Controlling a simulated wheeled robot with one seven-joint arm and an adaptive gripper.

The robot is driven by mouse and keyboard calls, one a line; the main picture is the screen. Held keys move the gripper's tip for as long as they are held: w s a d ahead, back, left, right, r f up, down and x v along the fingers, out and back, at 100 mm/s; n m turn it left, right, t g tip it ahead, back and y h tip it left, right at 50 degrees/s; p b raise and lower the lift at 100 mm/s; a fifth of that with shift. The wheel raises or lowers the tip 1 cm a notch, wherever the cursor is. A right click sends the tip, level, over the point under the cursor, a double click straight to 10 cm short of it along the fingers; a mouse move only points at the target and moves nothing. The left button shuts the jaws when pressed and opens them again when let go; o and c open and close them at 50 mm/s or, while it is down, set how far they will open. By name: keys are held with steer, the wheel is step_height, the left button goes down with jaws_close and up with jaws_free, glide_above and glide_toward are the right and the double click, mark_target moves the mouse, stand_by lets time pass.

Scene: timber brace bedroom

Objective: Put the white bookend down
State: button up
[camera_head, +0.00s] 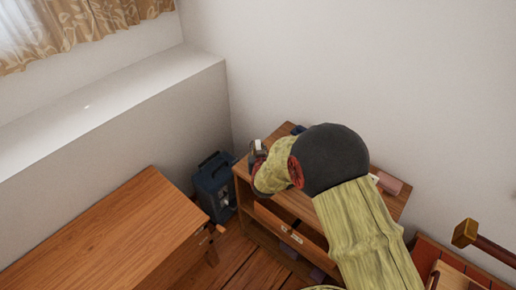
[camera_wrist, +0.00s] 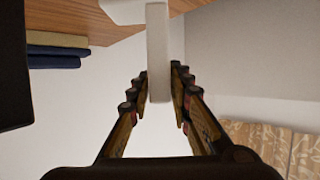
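The white bookend (camera_wrist: 158,45) shows in the wrist view as an upright plate between my fingers, with a flat part at the top edge of the picture. My gripper (camera_wrist: 160,82) has its fingertips against both sides of the plate. In the head view my gripper (camera_head: 258,160) is at the left end of the wooden shelf unit (camera_head: 285,207), with a small white bit of the bookend (camera_head: 257,145) showing. My arm hides much of the unit's top. I cannot tell whether the bookend touches the wood.
Yellow and dark blue books (camera_wrist: 55,50) lie near the wooden surface in the wrist view. A pinkish object (camera_head: 390,184) sits at the right of the unit's top. A dark blue box (camera_head: 214,185) stands left of the unit. A wooden desk (camera_head: 110,235) is at the lower left.

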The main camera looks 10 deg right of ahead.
steer(key=o, duration=0.3)
steer(key=shift+r, duration=0.2)
steer(key=p+v, duration=0.4)
steer(key=v, duration=0.8)
steer(key=s+a+r+n+g+y, duration=0.1)
steer(key=s+r+g, duration=0.15)
steer(key=r, duration=0.45)
steer(key=s+a+r+g+y, duration=0.15)
steer(key=s+r, duration=0.25)
steer(key=r, duration=0.4)
steer(key=s+d+r+g, duration=0.1)
steer(key=s+r, duration=0.1)
steer(key=s, duration=0.5)
steer(key=s+d+r+g, duration=0.1)
steer(key=s+d+r, duration=0.1)
steer(key=s, duration=0.6)
steer(key=s+d+r+g, duration=0.1)
steer(key=s+d+r, duration=0.1)
steer(key=s, duration=0.6)
steer(key=shift+d+r+n+g+h, duration=0.1)
steer(key=shift+r+n+g+h, duration=0.25)
steer(key=shift+r, duration=0.5)
